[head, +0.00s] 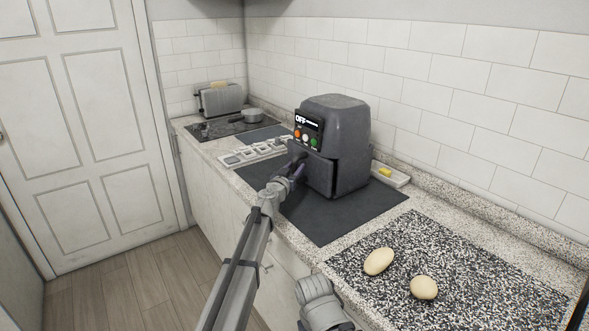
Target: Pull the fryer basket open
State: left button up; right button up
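The dark grey air fryer (341,140) stands upright on a dark mat on the counter. Its front panel reads OFF and has orange, white and green buttons. The fryer basket (319,174) is the lower front part and looks closed, flush with the body. My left gripper (296,165) is at the basket front, where the handle is. The gripper covers most of the handle, and its fingers are too small and dark to show whether they are shut on it.
Two potatoes (401,274) lie on a speckled board (470,270) at the right. A white tray with a yellow item (385,171) is behind the fryer. A white rack (254,152), a pan (254,116) and a toaster (219,100) stand farther left. Open floor lies before the counter.

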pick_arm(q)
grip_shut()
jog(key=shift+a, duration=0.1)
dwell(1.0)
